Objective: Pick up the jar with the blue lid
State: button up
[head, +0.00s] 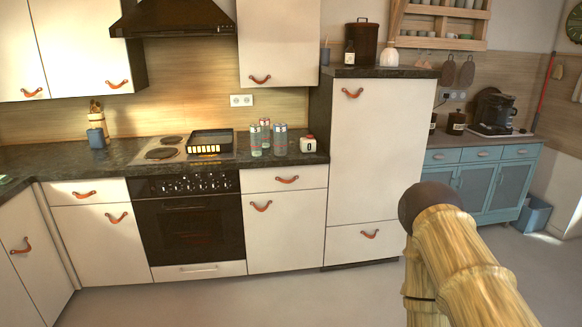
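On the dark counter right of the stove stand three tall cylinders, close together: a left one (256,140), a rear one (265,127) and a right one (280,140). They show pale blue-grey and reddish tones. They are too small to tell whether any is a jar with a blue lid. A small white pot with a dark mark (308,144) stands just right of them near the counter's end. My wood-textured arm with a dark rounded end shows at lower right, well in front of the counter. My gripper is not visible.
A black tray-like pan (211,142) sits on the stove (166,151), left of the cylinders. A blue utensil holder (96,138) stands further left. A tall white cabinet (375,150) rises right of the counter (120,157). The floor (250,300) in front is clear.

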aim_at(279, 130)
jog(key=u, duration=0.25)
jog(key=i, duration=1.65)
jog(key=u, duration=0.3)
